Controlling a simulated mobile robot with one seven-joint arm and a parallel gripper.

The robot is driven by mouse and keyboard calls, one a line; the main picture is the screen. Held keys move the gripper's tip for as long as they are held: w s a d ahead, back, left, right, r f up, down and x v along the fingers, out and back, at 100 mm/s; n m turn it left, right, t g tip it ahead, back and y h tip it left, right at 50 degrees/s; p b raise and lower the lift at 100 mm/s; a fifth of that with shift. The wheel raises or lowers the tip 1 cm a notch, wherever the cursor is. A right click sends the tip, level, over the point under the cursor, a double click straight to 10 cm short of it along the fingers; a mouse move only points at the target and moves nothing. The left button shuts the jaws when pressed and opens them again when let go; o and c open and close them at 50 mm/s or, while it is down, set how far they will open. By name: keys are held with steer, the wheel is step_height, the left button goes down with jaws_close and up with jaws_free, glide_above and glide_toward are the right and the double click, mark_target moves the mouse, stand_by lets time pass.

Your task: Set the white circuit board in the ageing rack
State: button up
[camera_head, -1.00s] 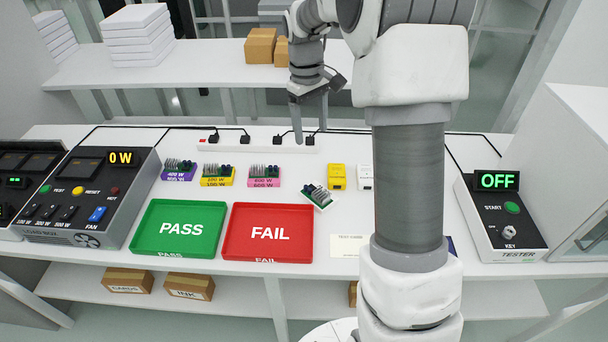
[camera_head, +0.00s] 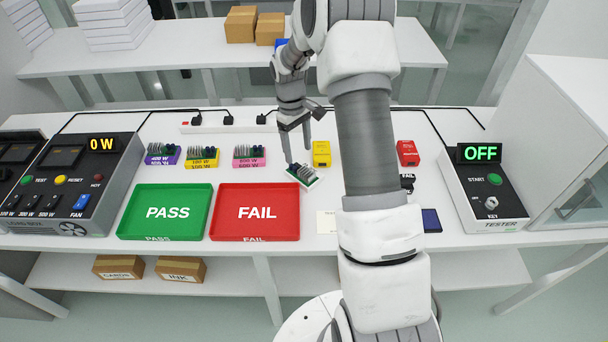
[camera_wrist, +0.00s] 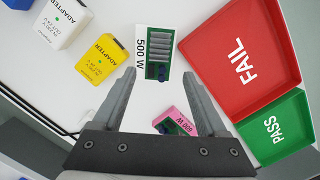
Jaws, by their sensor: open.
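The white circuit board (camera_head: 303,177), with a green top and grey fins, lies tilted in heading on the white table, right of the red FAIL tray. In the wrist view the board (camera_wrist: 157,55) shows its white 500 W label, just ahead of and between the fingertips. My gripper (camera_head: 297,152) is open and empty, pointing down above and close to the board; its fingers (camera_wrist: 160,76) also show apart in the wrist view. I cannot make out any thing marked as an ageing rack.
The FAIL tray (camera_head: 255,212) and green PASS tray (camera_head: 165,211) lie left. Purple (camera_head: 162,160), yellow (camera_head: 202,163) and pink (camera_head: 249,162) boards stand behind. A yellow adapter (camera_head: 321,153) is close by. The load box (camera_head: 75,190) stands far left, the tester (camera_head: 484,190) right.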

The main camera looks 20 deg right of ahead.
mark_target(302, 168)
steer(key=shift+s+d+f, duration=0.1)
steer(key=shift+s+f, duration=0.05)
steer(key=shift+f, duration=0.85)
steer(key=shift+s+d+f, duration=0.15)
steer(key=shift+f, duration=0.9)
steer(key=shift+s+d+f, duration=0.1)
steer(key=shift+s+f, duration=0.05)
steer(key=shift+f, duration=0.85)
steer(key=shift+c, duration=0.3)
steer(key=shift+r, duration=0.1)
jaws_close()
